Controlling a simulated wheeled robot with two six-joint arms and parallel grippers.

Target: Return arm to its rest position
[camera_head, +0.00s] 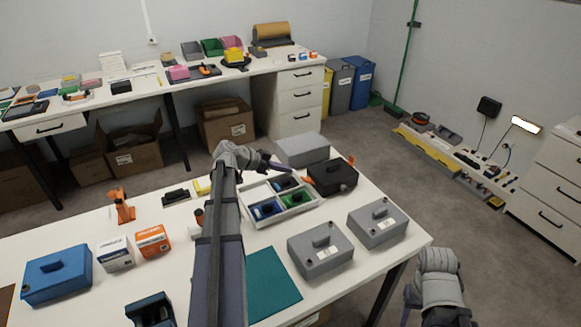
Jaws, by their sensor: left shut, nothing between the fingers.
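My left arm (220,240) reaches from the bottom edge up over the white table. Its gripper (284,168) points right, above the back of the white divided tray (285,212). The gripper is shut and holds nothing. The tray has blue and green compartments with small items in them. My right arm (438,285) shows at the bottom right, off the table's right edge. Only a little of its gripper (408,303) shows, so its fingers cannot be made out.
Near the left gripper are a grey box (302,148) and a black case (333,177). Two grey cases (320,256) (378,224) stand at the front right. A blue case (56,275), an orange box (153,242) and a teal mat (268,285) lie left of them.

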